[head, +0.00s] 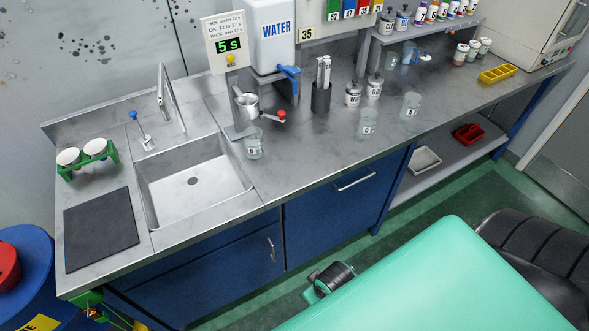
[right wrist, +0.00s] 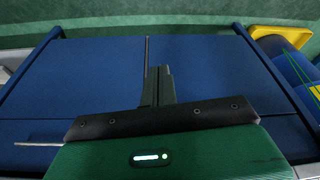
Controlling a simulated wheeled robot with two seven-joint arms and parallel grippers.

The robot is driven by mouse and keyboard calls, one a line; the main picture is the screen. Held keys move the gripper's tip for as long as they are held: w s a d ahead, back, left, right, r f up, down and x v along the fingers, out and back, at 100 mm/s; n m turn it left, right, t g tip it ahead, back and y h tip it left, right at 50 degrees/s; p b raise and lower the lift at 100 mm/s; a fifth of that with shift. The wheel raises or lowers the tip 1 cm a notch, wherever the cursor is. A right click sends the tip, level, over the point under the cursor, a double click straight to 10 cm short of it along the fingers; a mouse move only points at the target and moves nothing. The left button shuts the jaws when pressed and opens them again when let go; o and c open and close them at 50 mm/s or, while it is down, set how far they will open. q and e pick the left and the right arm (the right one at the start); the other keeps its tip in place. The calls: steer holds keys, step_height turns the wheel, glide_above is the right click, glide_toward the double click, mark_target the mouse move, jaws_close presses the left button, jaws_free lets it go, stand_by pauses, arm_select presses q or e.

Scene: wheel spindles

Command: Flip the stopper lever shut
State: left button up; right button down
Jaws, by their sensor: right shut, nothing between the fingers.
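A small lever with a red end (head: 280,117) sticks out to the right from just below the metal cup (head: 247,104) on its stand, under the timer sign reading 5 s. A clear beaker (head: 254,143) stands on the counter below the cup. My right gripper (right wrist: 160,72) shows in the right wrist view. Its black fingers are together and empty in front of the blue cabinet front (right wrist: 90,85), away from the lever. I cannot make out this gripper in the head view.
The white water tank (head: 272,38) with a blue tap stands behind the cup. A black holder (head: 321,97), labelled jars and two beakers (head: 410,105) stand to the right. The sink (head: 194,182) is at left. The counter front between sink and beakers is clear.

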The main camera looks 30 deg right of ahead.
steer(key=w+d+r+m+t+y, duration=0.1)
steer(key=w+d+r+m+t, duration=0.25)
steer(key=w+r, duration=0.55)
steer(key=w+d+r+m+t+y, duration=0.2)
steer(key=w+d+r+m+t, duration=0.15)
steer(key=w+r, duration=0.6)
steer(key=w+d+r+m+t+h, duration=0.2)
steer(key=w+d+r+m+t, duration=0.5)
steer(key=d+r+m, duration=0.3)
step_height(320, 180, up, 2)
steer(key=d, duration=0.2)
steer(key=shift+w+d, duration=0.35)
steer(key=shift+d, duration=0.05)
steer(key=w+a+f+p, duration=0.1)
steer(key=w+a+p, duration=0.3)
steer(key=w, duration=0.6)
steer(key=shift+w+a+p, duration=0.25)
steer(key=shift+w+p, duration=0.1)
steer(key=shift+p, duration=0.3)
